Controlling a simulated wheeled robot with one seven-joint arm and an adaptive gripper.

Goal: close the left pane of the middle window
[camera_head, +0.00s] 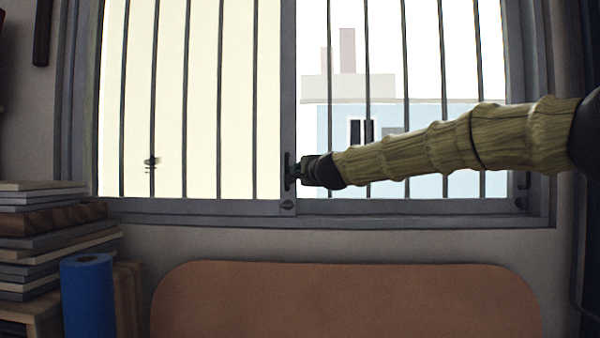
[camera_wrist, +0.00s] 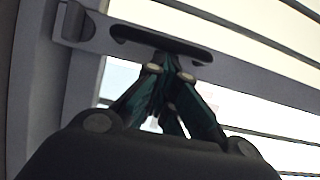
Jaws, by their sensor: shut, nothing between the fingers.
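The window's left pane (camera_head: 200,100) is cream-coloured, with dark vertical bars across it. Its grey right-hand stile (camera_head: 288,90) stands near the middle of the window frame. A dark, long handle (camera_head: 287,172) sits low on this stile. It also shows in the wrist view (camera_wrist: 150,40). My gripper (camera_head: 297,170) is at the handle, coming from the right. In the wrist view its fingertips (camera_wrist: 170,65) are together at the edge of the handle, with nothing seen between them. They look to be touching or very close to it; I cannot tell which.
The right part of the window shows a pale blue building (camera_head: 335,130) behind bars. A small fitting (camera_head: 288,205) is on the lower frame. Below are a stack of boards (camera_head: 45,240), a blue roll (camera_head: 88,295) and a brown rounded panel (camera_head: 345,300).

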